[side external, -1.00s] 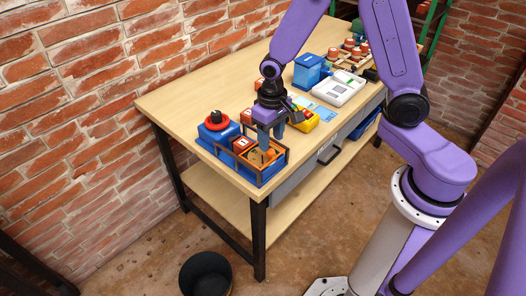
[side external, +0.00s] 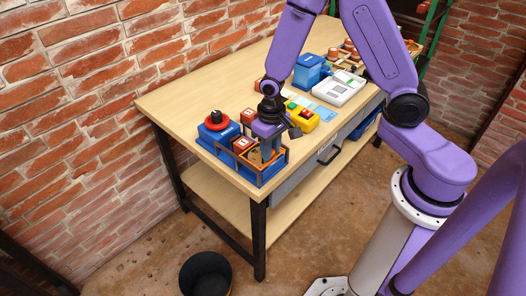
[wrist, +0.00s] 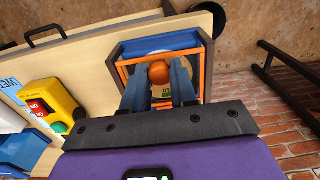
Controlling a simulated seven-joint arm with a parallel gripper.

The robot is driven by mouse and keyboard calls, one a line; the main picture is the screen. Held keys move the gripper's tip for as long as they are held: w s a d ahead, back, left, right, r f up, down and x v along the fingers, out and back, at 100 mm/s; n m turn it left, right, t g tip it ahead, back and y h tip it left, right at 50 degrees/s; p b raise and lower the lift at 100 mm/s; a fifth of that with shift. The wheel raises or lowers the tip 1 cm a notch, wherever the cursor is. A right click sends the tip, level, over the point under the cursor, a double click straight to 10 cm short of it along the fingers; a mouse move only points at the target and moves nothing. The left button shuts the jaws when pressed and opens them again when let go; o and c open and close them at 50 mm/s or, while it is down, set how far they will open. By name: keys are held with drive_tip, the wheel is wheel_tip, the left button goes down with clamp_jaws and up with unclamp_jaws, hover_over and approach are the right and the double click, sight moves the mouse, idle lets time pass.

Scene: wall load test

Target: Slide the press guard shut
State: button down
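The press (side external: 262,181) is a blue open-topped housing at the near corner of the bench. Its guard (wrist: 204,75) is a frame of thin orange bars, partly hidden by my fingers. A round orange knob (wrist: 158,73) shows between my fingertips in the wrist view. My gripper (wrist: 159,77) points down into the press area, its two blue fingers on either side of the knob. In the side view, my gripper (side external: 268,150) is over the guard and hides part of it. Whether the fingers grip the knob or only flank it is unclear.
A blue box with a red-and-black knob (side external: 216,121) and a red block (side external: 242,145) sit left of the press. A yellow button box (side external: 303,117), a white device (side external: 338,87) and a blue box (side external: 308,70) stand further back. A black bin (side external: 206,275) is on the floor.

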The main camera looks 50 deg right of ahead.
drive_tip(key=shift+w, duration=4.3)
drive_tip(key=c, duration=1)
unclamp_jaws()
drive_tip(key=shift+o, duration=0.2)
drive_tip(key=shift+r, duration=0.15)
